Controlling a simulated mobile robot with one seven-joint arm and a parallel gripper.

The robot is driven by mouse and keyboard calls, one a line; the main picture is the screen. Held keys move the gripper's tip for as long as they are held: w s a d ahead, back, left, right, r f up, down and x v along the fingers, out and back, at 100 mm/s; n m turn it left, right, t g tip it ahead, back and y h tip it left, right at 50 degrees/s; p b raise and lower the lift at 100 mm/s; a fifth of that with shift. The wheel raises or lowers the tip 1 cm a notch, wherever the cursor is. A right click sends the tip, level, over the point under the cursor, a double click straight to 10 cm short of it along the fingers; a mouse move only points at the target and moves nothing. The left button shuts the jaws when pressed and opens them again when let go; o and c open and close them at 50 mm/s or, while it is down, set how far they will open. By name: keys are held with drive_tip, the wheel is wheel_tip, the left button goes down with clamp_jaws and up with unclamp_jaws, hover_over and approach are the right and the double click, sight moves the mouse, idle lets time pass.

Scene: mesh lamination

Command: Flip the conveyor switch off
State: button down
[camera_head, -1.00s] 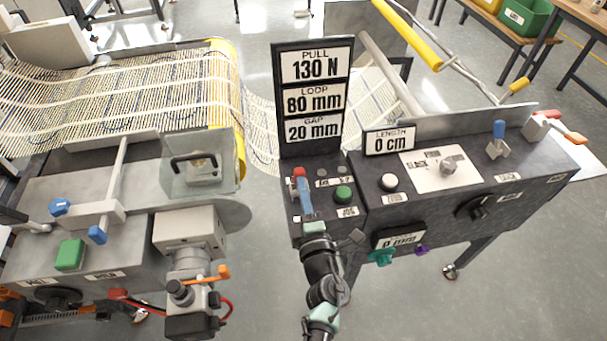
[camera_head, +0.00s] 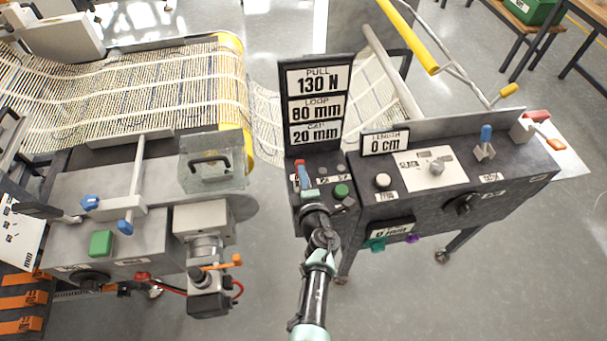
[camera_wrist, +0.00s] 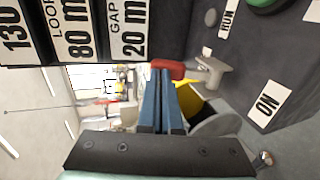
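The conveyor switch is a red-capped lever (camera_head: 296,164) on the dark control box under the sign, at its left edge. In the wrist view, its red cap (camera_wrist: 169,69) and pale grey shaft stand just beyond my fingertips, between the signs and the ON label (camera_wrist: 265,106). My gripper (camera_head: 304,176) reaches the lever from the front. In the wrist view, its two blue fingers (camera_wrist: 161,75) lie close together, with only a thin line between them. The fingertips overlap the lower edge of the red cap; I cannot tell whether they touch it.
A green button (camera_head: 341,191) sits right of the lever. The sign (camera_head: 318,105) rises just behind it. A larger box (camera_head: 470,180) with a white button, knob and blue toggle stands to the right. A clamp machine (camera_head: 205,230) stands to the left.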

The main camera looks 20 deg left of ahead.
drive_tip(key=shift+w+a, duration=0.2)
drive_tip(key=shift+w, duration=0.1)
drive_tip(key=shift+w+a+r, duration=0.1)
drive_tip(key=shift+r, duration=0.15)
drive_tip(key=shift+r, duration=0.15)
